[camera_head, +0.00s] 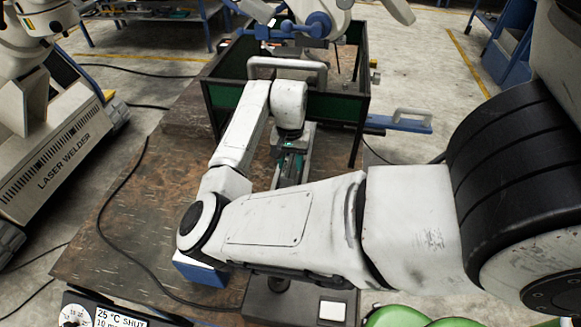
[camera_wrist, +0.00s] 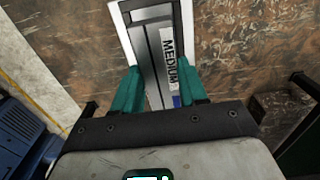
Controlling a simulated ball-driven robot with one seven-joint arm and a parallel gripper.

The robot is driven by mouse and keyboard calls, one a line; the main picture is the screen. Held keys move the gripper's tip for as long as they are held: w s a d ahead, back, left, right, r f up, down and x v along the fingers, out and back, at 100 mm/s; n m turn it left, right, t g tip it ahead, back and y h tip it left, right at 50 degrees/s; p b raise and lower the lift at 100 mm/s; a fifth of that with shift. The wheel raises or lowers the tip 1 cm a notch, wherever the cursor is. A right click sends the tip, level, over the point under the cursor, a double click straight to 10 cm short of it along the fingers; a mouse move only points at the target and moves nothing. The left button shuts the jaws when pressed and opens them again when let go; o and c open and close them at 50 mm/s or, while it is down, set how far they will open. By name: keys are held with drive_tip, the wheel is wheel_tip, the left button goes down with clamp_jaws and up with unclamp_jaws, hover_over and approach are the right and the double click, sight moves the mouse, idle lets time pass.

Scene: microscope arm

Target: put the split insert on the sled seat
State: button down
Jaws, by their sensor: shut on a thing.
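My gripper (camera_wrist: 158,82) has its teal fingers on both sides of a long grey piece (camera_wrist: 150,48) with dark edges and a label reading MEDIUM. It is shut on this piece, which I take to be the split insert. A white frame (camera_wrist: 117,22) shows around the far end of the piece; it may be the sled seat. Whether the piece rests in the frame or is above it, I cannot tell. In the head view my gripper (camera_head: 291,161) is small and partly hidden by my arm, over a pale strip (camera_head: 307,140) on the bench.
The brown bench top (camera_head: 125,220) has free room at left, crossed by a black cable. A dark green open-framed box (camera_head: 335,107) with a grey handle stands behind the gripper. A blue block (camera_head: 200,270) lies below my elbow. A laser welder (camera_head: 60,150) stands at left.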

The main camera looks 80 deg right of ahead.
sight(290, 164)
drive_tip(key=shift+f+p, duration=0.35)
drive_tip(key=shift+f, duration=1.1)
drive_tip(key=shift+f, duration=0.15)
drive_tip(key=c, duration=0.6)
unclamp_jaws()
wheel_tip(290, 164, up, 12)
drive_tip(key=b, duration=0.1)
